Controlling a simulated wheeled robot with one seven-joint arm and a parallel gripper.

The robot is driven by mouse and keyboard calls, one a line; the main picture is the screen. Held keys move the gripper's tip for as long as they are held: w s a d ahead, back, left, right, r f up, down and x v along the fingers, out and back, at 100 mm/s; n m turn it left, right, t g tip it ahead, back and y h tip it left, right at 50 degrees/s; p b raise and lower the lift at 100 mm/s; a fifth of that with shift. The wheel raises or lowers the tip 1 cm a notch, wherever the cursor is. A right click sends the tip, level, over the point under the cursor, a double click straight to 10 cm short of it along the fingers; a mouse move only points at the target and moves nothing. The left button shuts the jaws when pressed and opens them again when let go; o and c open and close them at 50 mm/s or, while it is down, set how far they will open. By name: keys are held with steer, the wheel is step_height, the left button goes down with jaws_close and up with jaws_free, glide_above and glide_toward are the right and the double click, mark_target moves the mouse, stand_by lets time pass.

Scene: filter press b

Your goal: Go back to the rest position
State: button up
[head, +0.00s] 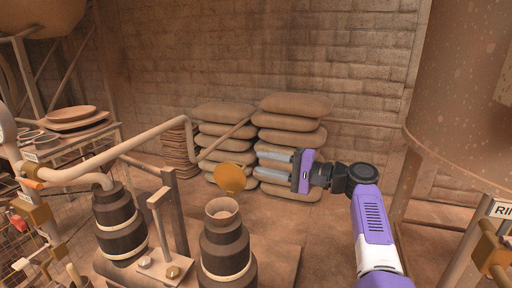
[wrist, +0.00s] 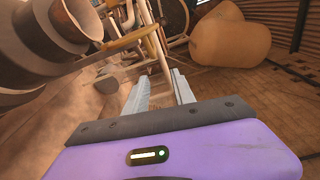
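My gripper (head: 262,167) is held out in the air at the middle right of the head view, with its purple palm upright and its two grey fingers pointing left. In the wrist view the fingers of my gripper (wrist: 160,82) stand apart, with nothing between them. It is open and empty. In the head view the fingers lie in front of a stack of sacks (head: 291,105). A round yellow-orange disc (head: 230,178) shows just left of the fingertips, and I cannot tell how far it is from them.
Two dark pump-like cylinders (head: 120,225) (head: 226,250) stand at the front left, one with an open top. A curved pipe (head: 120,152) runs above them. A second sack stack (head: 223,112) stands by the brick wall. A large tank (head: 460,110) stands at right. Floor (head: 320,235) beneath my arm looks clear.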

steer(key=w+d+r+t+h, duration=0.1)
steer(key=w+d+t+h, duration=0.1)
steer(key=w+d+t, duration=0.15)
steer(key=d+f+m+t+h, duration=0.2)
steer(key=d+f+t+h, duration=0.2)
steer(key=d+f+h, duration=0.3)
steer(key=s+d+f+n+t+h+p, duration=0.1)
steer(key=s+d+f+h+p, duration=0.15)
steer(key=s+d+f, duration=0.4)
steer(key=s+d+f+n+t+h+p, duration=0.1)
steer(key=s+d+f+h, duration=0.3)
steer(key=s, duration=0.6)
steer(key=s+a+r+n+p, duration=0.1)
steer(key=s+r+n+p, duration=0.1)
steer(key=s, duration=1.4)
steer(key=s+a+r+n+g+p, duration=0.1)
steer(key=s+a+r+n+p, duration=0.1)
steer(key=s, duration=1.4)
steer(key=s+a+r+n+g+p, duration=0.1)
steer(key=s+a+r+n+p, duration=0.1)
steer(key=s, duration=1.4)
steer(key=shift+s+r, duration=0.2)
steer(key=shift+r, duration=0.4)
steer(key=shift+a+g+h, duration=0.1)
steer(key=shift+g+h, duration=0.15)
steer(key=shift+s, duration=0.1)
